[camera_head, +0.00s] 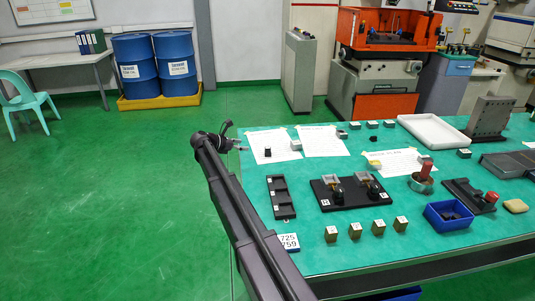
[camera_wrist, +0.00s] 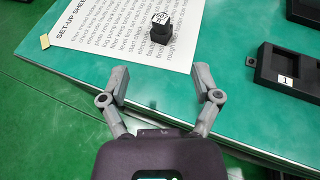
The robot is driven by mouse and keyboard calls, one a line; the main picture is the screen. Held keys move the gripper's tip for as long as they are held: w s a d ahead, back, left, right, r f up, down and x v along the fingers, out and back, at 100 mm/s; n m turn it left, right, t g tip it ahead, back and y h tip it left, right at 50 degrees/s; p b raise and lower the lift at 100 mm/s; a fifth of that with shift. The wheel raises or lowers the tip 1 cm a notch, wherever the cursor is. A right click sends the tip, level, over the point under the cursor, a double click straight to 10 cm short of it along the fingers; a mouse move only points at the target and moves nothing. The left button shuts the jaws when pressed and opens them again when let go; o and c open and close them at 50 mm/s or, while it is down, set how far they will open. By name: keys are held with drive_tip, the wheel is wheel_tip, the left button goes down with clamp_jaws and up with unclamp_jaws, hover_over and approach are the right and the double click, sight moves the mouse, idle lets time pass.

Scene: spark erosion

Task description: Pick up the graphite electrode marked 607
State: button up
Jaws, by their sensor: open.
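My gripper (camera_wrist: 161,80) is open and empty in the wrist view, its two fingers spread over the table's edge. Beyond the fingertips a small black block (camera_wrist: 160,35) with a white marked top stands on a printed set-up sheet (camera_wrist: 98,40). The mark on the block is too small to read, so I cannot tell whether it is 607. In the head view my gripper (camera_head: 232,143) is at the table's left corner, left of a small black block (camera_head: 267,152) on a sheet. Several other small blocks with pale tops, such as one block (camera_head: 296,145), stand along the sheets.
A black compartment tray (camera_head: 282,197) lies near the table's left edge; its numbered corner shows in the wrist view (camera_wrist: 284,80). A black fixture (camera_head: 347,192), several brass-coloured blocks (camera_head: 355,231) and a blue bin (camera_head: 448,215) stand farther right.

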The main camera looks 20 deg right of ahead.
sight(267, 147)
drive_tip(key=shift+d, duration=0.1)
drive_tip(key=shift+b+x, duration=1.65)
drive_tip(key=shift+x, duration=2.6)
drive_tip(key=shift+d+f, duration=0.1)
drive_tip(key=b+x, duration=0.2)
drive_tip(key=x, duration=0.2)
drive_tip(key=shift+f, duration=0.15)
drive_tip(key=shift+d, duration=0.4)
clamp_jaws()
